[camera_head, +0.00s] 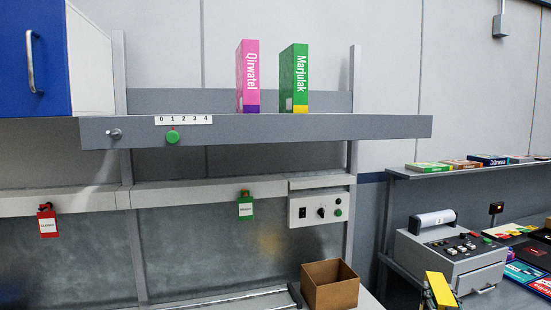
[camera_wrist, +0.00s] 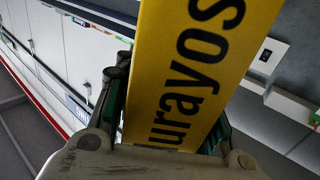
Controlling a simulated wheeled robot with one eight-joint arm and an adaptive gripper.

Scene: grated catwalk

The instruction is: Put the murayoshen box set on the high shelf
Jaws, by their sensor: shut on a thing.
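The yellow murayoshen box (camera_wrist: 195,60) fills the middle of the wrist view, with the dark letters "urayos" readable on its face. My gripper (camera_wrist: 170,110) is shut on it, with fingers at both sides of the box. In the head view the yellow box (camera_head: 440,290) shows at the lower right edge, tilted, in front of the grey machine. The high shelf (camera_head: 350,127) is a long grey ledge, well above and left of the box. A pink Qirwatel box (camera_head: 247,75) and a green Marjulak box (camera_head: 294,78) stand upright on it.
The shelf is clear right of the green box. An open cardboard box (camera_head: 330,285) stands below. At right are a grey machine (camera_head: 450,255) and a side shelf (camera_head: 480,172) holding several flat boxes.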

